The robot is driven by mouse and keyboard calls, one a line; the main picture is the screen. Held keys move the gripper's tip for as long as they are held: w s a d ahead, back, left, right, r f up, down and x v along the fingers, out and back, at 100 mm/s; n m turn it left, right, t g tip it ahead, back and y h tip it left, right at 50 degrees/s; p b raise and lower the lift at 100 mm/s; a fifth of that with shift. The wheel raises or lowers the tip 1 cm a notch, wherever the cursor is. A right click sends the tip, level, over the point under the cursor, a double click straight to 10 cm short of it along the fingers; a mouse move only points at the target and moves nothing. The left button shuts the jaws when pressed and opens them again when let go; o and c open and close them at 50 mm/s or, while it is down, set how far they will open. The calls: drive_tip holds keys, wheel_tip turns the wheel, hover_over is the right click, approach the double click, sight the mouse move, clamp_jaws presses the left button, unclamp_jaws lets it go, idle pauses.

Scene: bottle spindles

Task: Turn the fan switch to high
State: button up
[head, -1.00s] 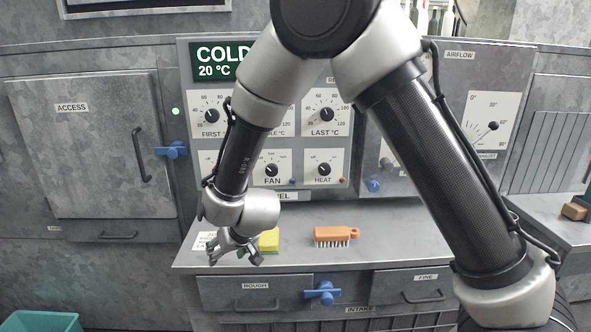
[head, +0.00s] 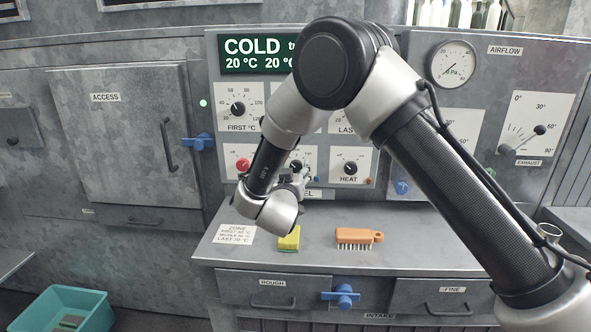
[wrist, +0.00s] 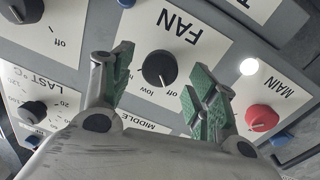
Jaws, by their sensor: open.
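The fan switch is a round black knob on a white plate marked FAN. In the wrist view the knob (wrist: 159,69) appears upside down, with "off" and "low" printed beside it. I cannot clearly tell which mark its pointer is on. My gripper (wrist: 160,74) is open, its green-padded fingers apart on either side of the knob in the picture. Whether they touch it is unclear. In the head view my gripper (head: 297,182) is up at the panel and partly covers the fan knob (head: 296,165).
The red MAIN knob (wrist: 262,118) is close beside one finger, and the black HEAT knob (head: 350,168) is on the other side. Below, the bench holds a yellow sponge (head: 289,239), an orange brush (head: 358,237) and a printed card (head: 234,235).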

drive_tip(key=shift+w, duration=0.85)
drive_tip(key=c, duration=1)
